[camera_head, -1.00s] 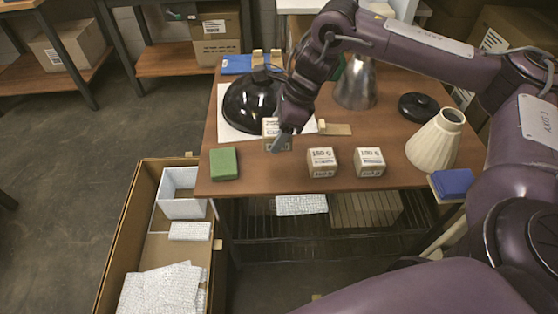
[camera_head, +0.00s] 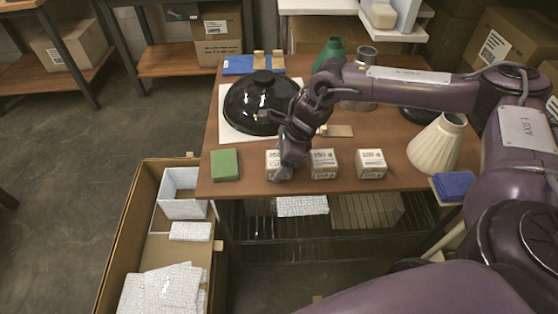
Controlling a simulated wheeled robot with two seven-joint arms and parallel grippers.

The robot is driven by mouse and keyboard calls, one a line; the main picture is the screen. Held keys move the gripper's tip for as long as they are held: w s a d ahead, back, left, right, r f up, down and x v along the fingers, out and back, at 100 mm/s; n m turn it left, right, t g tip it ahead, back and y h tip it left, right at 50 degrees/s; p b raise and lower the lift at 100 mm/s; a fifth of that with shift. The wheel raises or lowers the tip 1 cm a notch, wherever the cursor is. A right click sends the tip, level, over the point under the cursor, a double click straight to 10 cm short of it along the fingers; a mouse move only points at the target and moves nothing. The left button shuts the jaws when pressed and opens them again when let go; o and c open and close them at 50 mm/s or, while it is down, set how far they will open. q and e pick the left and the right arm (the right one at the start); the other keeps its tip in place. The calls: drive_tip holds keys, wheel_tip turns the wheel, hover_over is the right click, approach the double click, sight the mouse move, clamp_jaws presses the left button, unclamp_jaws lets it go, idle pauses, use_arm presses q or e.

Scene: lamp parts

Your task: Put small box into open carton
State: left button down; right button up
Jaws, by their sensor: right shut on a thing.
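A small pale box with a printed label (camera_head: 273,159) is held by my right gripper (camera_head: 281,172) near the table's front edge. The gripper and wrist cover part of its right side. I cannot tell whether the box touches the table or hangs just above it. Two similar small boxes, one in the middle (camera_head: 324,164) and one on the right (camera_head: 371,164), stand in a row to its right. The open brown carton (camera_head: 130,226) stands on the floor left of the table. My left gripper is out of view.
The carton holds a white open box (camera_head: 183,209) and white wrapped packets (camera_head: 165,290). A green block (camera_head: 225,165) lies on the table between the held box and the carton. A black lamp shade (camera_head: 262,105) stands behind, a cream shade (camera_head: 436,147) at right.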

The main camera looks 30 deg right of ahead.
drive_tip(key=shift+f, duration=0.1)
drive_tip(key=o, duration=1.1)
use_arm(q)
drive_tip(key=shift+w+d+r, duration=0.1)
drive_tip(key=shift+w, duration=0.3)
use_arm(e)
drive_tip(key=shift+o, duration=0.2)
drive_tip(key=shift+r, duration=0.2)
drive_tip(key=shift+v, duration=1.2)
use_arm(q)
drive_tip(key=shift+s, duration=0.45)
use_arm(e)
drive_tip(key=v, duration=0.9)
drive_tip(key=shift+r, duration=0.25)
drive_tip(key=shift+d, duration=0.1)
